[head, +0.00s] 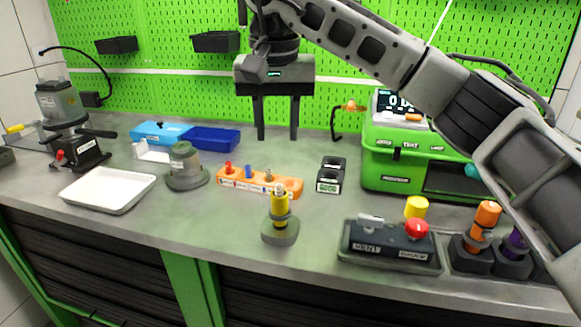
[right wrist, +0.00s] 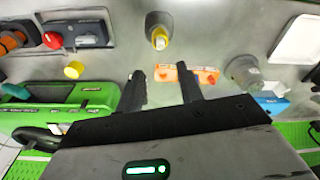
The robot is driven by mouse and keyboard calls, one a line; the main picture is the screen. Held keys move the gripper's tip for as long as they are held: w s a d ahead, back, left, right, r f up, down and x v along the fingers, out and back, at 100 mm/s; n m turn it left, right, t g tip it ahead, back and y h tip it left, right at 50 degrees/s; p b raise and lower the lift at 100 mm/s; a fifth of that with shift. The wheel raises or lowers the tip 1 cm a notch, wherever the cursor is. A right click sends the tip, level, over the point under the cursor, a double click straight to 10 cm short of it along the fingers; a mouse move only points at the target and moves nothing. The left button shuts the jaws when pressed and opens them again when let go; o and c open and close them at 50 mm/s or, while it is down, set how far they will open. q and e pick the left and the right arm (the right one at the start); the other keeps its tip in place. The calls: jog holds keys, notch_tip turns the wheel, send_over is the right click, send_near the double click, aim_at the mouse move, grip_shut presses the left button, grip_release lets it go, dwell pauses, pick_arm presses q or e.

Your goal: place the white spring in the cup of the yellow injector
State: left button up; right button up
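The yellow injector (head: 280,203) stands upright in a grey base (head: 280,231) near the bench's front edge. It also shows in the right wrist view (right wrist: 160,41). Its top is pale and too small to read. The orange rack (head: 233,184) behind it holds a red piece (head: 228,168), a blue piece (head: 249,172) and a small greyish piece (head: 268,176). I cannot make out a white spring for certain. My right gripper (head: 276,137) hangs fingers down beyond the rack, above the bench. Its two fingers are wide apart with nothing between them, as the right wrist view (right wrist: 163,88) also shows. My left gripper is out of view.
A grey-green pot (head: 186,170) and a white tray (head: 108,188) stand to the left, blue bins (head: 210,138) behind. A black block (head: 331,176), a green test device (head: 400,150) and a button box (head: 390,243) stand to the right. Bench around the injector is clear.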

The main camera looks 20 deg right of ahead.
jog(key=s+a+f+g+y, duration=0.3)
jog(key=s+a+f+y, duration=0.2)
jog(key=a+f, duration=0.55)
jog(key=s+a+m+g+y, duration=0.3)
jog(key=s+a+y, duration=0.3)
jog(key=s+a, duration=0.3)
jog(key=s+a+r+m+t+y, duration=0.1)
jog(key=s+a+r+m+y, duration=0.25)
jog(key=r+m+y, duration=0.7)
jog(key=w+d+f+m+t+h, duration=0.4)
jog(key=d+f+m+t, duration=0.25)
jog(key=m+t, duration=0.75)
jog(key=w+d+f+m+t+h, duration=0.4)
jog(key=f+m+t, duration=0.4)
jog(key=m, duration=1.2)
jog(key=s+d+f+m+g+h, duration=0.2)
jog(key=s+d+f+m+h, duration=0.1)
jog(key=f+m, duration=0.3)
jog(key=s+d+f+m+g+h, duration=0.3)
jog(key=s+d+f+m, duration=0.2)
jog(key=f, duration=0.6)
jog(key=s+d+f+m+g+h, duration=0.3)
jog(key=s+f+m+h, duration=0.1)
jog(key=f+m, duration=0.3)
jog(key=shift+s+d+f, duration=0.4)
jog(key=shift+s+f, duration=0.4)
jog(key=shift+f, duration=0.15)
